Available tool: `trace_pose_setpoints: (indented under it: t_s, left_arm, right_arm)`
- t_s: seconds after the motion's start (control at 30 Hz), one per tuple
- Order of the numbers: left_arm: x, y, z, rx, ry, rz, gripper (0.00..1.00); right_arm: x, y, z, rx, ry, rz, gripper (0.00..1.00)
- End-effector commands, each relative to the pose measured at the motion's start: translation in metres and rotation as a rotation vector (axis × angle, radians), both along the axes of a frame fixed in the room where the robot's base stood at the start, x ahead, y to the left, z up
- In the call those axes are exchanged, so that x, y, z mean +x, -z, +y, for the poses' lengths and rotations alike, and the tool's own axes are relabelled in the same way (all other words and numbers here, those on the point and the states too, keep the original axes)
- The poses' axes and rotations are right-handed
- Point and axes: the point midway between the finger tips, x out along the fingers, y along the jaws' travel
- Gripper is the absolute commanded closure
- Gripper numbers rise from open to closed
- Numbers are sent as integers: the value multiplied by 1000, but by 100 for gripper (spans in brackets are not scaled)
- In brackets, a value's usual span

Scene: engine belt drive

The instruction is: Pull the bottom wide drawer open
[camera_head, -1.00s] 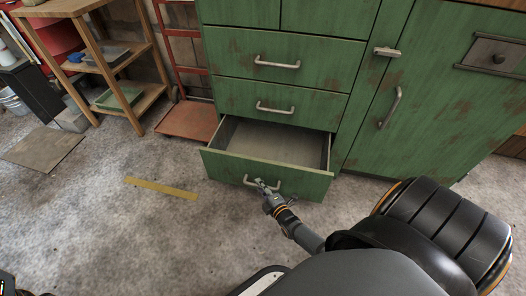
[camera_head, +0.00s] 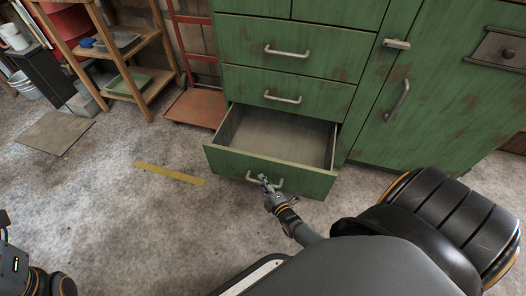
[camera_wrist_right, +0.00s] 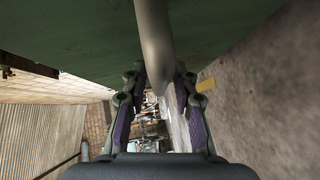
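The bottom wide drawer (camera_head: 232,160) of the green cabinet stands well out from the cabinet, and its inside looks empty. Its metal handle (camera_head: 279,184) is on the front panel.
Two closed drawers (camera_head: 286,75) are above, and a closed cabinet door (camera_head: 440,110) is at right. A yellow strip (camera_head: 170,173) lies on the floor left of the drawer. A red cart (camera_head: 195,108) and wooden shelf (camera_head: 135,60) stand behind left. Floor before the drawer is clear.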

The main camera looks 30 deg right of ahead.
Motion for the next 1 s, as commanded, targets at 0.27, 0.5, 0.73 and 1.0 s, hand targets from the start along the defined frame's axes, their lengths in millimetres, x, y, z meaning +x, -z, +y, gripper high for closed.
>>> trace_pose_setpoints:
  t_s: [0.27,0.5,0.73,1.0]
  left_arm:
    - [0,0,1,-9,-4,1,100]
    - [1,0,0,-3,-1,1,100]
    - [0,0,0,-2,-1,0,100]
    - [0,0,0,-2,-1,-1,100]
  right_arm:
    - [0,0,0,0,0,-1,63]
    - [-27,-3,2,1,0,2,63]
    - [-83,-11,6,-1,0,2,63]
    - [-117,-17,8,0,0,0,63]
